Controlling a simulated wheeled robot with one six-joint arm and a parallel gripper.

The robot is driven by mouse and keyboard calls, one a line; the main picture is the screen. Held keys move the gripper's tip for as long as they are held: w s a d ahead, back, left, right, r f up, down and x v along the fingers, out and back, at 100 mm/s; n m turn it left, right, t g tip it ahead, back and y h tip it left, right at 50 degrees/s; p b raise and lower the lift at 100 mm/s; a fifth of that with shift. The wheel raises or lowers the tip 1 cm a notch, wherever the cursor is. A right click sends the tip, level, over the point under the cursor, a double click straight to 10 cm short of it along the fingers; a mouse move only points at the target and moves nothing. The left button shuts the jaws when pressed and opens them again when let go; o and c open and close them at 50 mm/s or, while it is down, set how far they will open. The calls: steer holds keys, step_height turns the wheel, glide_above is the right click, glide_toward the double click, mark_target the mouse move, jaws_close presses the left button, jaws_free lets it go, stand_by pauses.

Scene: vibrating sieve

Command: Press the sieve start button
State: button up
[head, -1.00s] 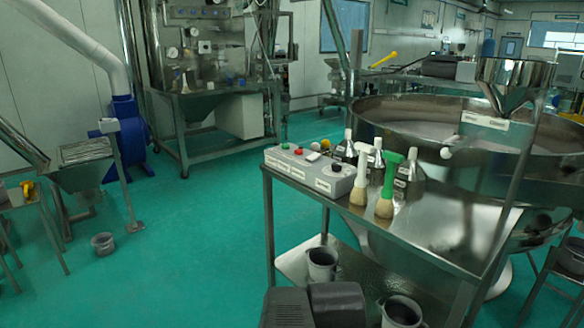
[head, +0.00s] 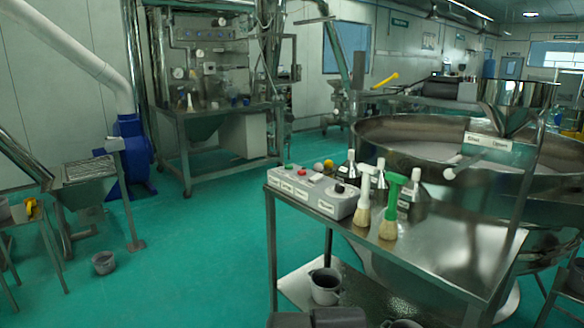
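A grey control box (head: 320,200) sits on the left end of the steel table, at the middle of the head view. On its top are a green button (head: 288,166), a red button (head: 301,171), a white piece (head: 316,177) and a black knob (head: 339,187). Its front labels are too small to read, so I cannot tell which button is marked start. The large round steel sieve (head: 410,130) stands behind the table. My gripper is not clearly seen; only dark grey parts, likely of my arm, show at the bottom edge, apart from the box.
Two brushes, one white-handled (head: 364,195) and one green-handled (head: 391,212), stand right of the box with metal bottles behind. A pot (head: 325,287) sits on the lower shelf. Green floor left is mostly clear.

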jaws_close()
stand_by(1.4)
